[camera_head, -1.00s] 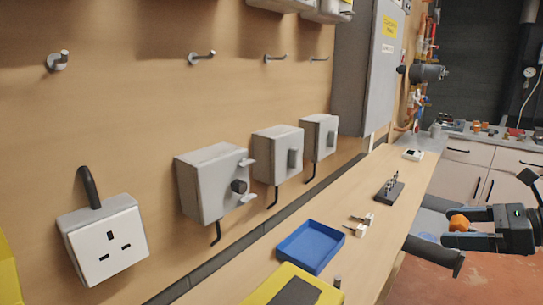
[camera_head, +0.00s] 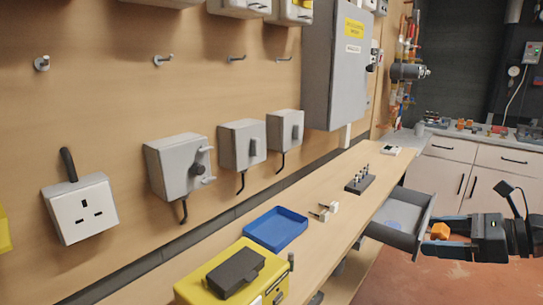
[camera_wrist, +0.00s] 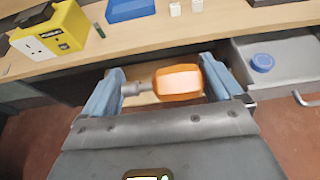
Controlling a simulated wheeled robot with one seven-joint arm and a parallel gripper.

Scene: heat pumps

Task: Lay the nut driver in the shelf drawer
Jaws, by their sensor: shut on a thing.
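The nut driver has an orange handle (camera_head: 440,231) and a grey metal shaft. My gripper (camera_head: 447,228) is shut on it. In the wrist view the orange handle (camera_wrist: 178,83) lies crosswise between the fingers, with the shaft pointing left. The grey shelf drawer (camera_head: 391,235) stands pulled open below the bench front. My gripper is outside it, just right of its front in the head view. In the wrist view the drawer (camera_wrist: 285,48) is at the upper right, with a blue round object (camera_wrist: 262,63) inside. Part of the drawer's inside is hidden.
The wooden bench (camera_head: 345,212) holds a blue tray (camera_head: 276,229), a yellow box (camera_head: 235,275), a dark block with upright bits (camera_head: 360,183) and small white pieces (camera_head: 325,211). Grey switch boxes hang on the wall. The red floor in front is clear.

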